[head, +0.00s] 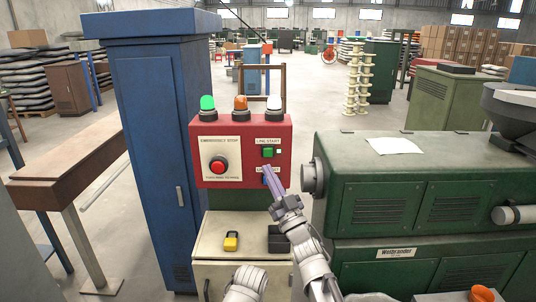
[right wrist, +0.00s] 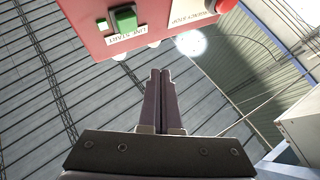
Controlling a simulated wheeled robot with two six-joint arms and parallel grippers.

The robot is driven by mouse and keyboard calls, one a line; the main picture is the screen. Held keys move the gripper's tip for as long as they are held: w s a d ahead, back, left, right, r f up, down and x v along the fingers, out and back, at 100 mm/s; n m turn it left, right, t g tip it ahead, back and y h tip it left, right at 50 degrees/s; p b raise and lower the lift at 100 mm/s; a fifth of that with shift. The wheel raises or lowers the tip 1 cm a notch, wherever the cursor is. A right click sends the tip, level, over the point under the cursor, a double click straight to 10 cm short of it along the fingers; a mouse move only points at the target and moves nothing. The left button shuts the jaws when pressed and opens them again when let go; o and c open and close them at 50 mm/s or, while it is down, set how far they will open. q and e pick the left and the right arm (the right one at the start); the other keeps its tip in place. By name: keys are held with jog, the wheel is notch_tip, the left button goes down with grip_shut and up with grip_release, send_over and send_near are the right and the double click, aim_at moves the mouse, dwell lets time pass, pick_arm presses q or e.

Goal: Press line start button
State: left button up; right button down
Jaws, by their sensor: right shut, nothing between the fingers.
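The red control box (head: 240,130) stands in the middle of the head view, with the green LINE START button (head: 268,153) on its right side. My right gripper (head: 266,170) is shut and empty, its fingertips just below the green button in that view. In the right wrist view the picture is inverted; the green button (right wrist: 124,18) is at the top left, and the shut fingers (right wrist: 160,73) point toward the box, apart from the button. My left gripper is not in view.
A red emergency stop button (head: 218,164) is on the box's left side. A blue cabinet (head: 160,130) stands left, a green machine (head: 420,190) right.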

send_near(264, 149)
jog(key=shift+s+a+r+x, duration=0.1)
jog(key=shift+x, duration=0.7)
jog(key=shift+s+a+r+x, duration=0.1)
jog(key=shift+x, duration=0.75)
jog(key=shift+s+r+x, duration=0.1)
jog(key=shift+s+x, duration=0.05)
jog(key=shift+x, duration=0.65)
jog(key=shift+w, duration=0.15)
jog(key=shift+w, duration=0.3)
jog(key=shift+w, duration=0.45)
dwell(0.5)
jog(key=shift+s, duration=0.9)
jog(key=s, duration=0.5)
dwell(0.5)
